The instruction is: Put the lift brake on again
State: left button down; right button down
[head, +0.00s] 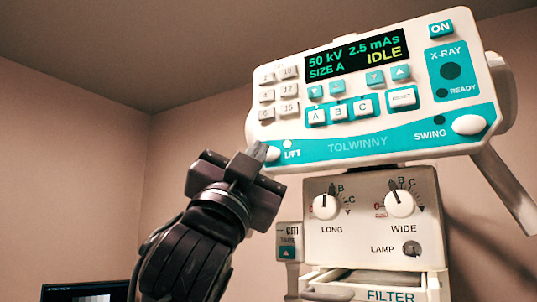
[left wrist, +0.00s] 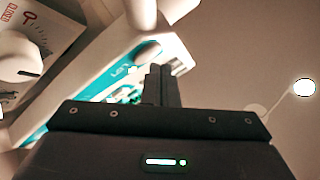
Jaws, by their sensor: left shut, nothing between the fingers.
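The white LIFT button (head: 273,154) sits at the lower left corner of the teal-and-white control panel (head: 350,147). A small lamp (head: 287,144) above the LIFT label looks pale and lit. My left gripper (head: 260,151) is shut and empty, its fingertips at the button's left edge in the head view. In the left wrist view, the shut fingers (left wrist: 161,84) point at the panel's LIFT corner (left wrist: 118,72), with a pale rounded knob (left wrist: 147,52) just beyond the tips. I cannot tell whether they touch it. My right gripper is out of view.
The SWING button (head: 469,125) is at the panel's right, with a dark lamp beside it. The display (head: 357,55) reads IDLE. Below is a collimator box (head: 370,238) with LONG and WIDE knobs. The room left of the panel is free.

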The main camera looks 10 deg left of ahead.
pick_arm(q)
jog(key=shift+w+d, duration=0.2)
jog(key=shift+w, duration=0.25)
dwell(0.9)
jog(key=shift+s+a, duration=0.35)
jog(key=shift+s, duration=0.4)
jog(key=shift+b, duration=0.3)
jog(key=s, duration=0.1)
jog(key=s+a, duration=0.1)
jog(key=s, duration=0.2)
jog(key=shift+s+a, duration=0.3)
jog(key=shift+a, duration=0.1)
dwell(0.5)
